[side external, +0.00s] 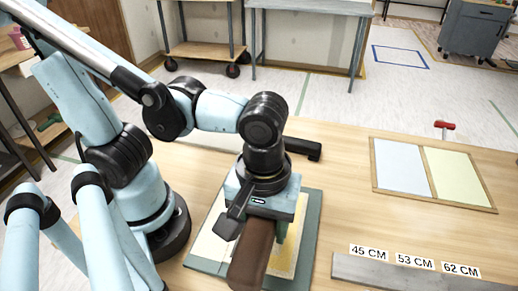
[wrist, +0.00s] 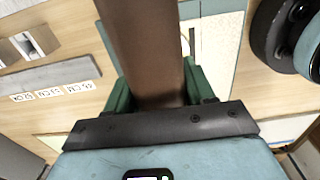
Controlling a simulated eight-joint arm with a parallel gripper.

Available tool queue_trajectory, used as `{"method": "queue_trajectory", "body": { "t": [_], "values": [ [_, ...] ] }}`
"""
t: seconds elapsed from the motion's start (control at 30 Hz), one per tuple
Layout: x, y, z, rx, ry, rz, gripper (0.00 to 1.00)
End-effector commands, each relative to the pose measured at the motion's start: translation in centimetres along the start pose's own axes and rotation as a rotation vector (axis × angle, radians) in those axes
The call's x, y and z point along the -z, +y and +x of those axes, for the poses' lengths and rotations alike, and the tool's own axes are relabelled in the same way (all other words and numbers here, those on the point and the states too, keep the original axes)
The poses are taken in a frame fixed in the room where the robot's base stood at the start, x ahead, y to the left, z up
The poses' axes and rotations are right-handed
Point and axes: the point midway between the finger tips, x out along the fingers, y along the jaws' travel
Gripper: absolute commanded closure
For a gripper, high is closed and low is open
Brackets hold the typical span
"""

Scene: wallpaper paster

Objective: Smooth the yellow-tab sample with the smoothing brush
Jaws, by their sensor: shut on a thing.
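My gripper (side external: 268,232) is shut on the smoothing brush (side external: 250,262), whose long brown body sticks out toward the camera in the side external view. In the wrist view the brush (wrist: 145,50) runs up between the green fingers of my gripper (wrist: 157,90). The brush is over a pale yellowish sample (side external: 206,245) on a grey-green board (side external: 307,232). My gripper and the brush cover much of the sample, and I cannot make out a yellow tab. Whether the brush touches the sample is hidden.
A wood-framed panel with a pale blue (side external: 400,168) and a pale yellow (side external: 455,176) field lies at right. A grey strip (side external: 375,272) with 45, 53 and 62 CM labels lies at front right. A red-headed tool (side external: 445,126) lies behind. Bare tabletop separates board and frame.

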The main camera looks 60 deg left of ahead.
Motion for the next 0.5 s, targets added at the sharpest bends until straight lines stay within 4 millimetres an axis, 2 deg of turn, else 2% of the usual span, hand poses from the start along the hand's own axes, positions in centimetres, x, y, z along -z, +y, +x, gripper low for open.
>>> {"method": "queue_trajectory", "body": {
  "t": [0.23, 0.5],
  "values": [
    [0.0, 0.0, 3.2, 0.0, 0.0, 0.0, 0.78],
    [0.0, 0.1, 5.0, 0.0, 0.0, 0.0, 0.78]
  ]
}}
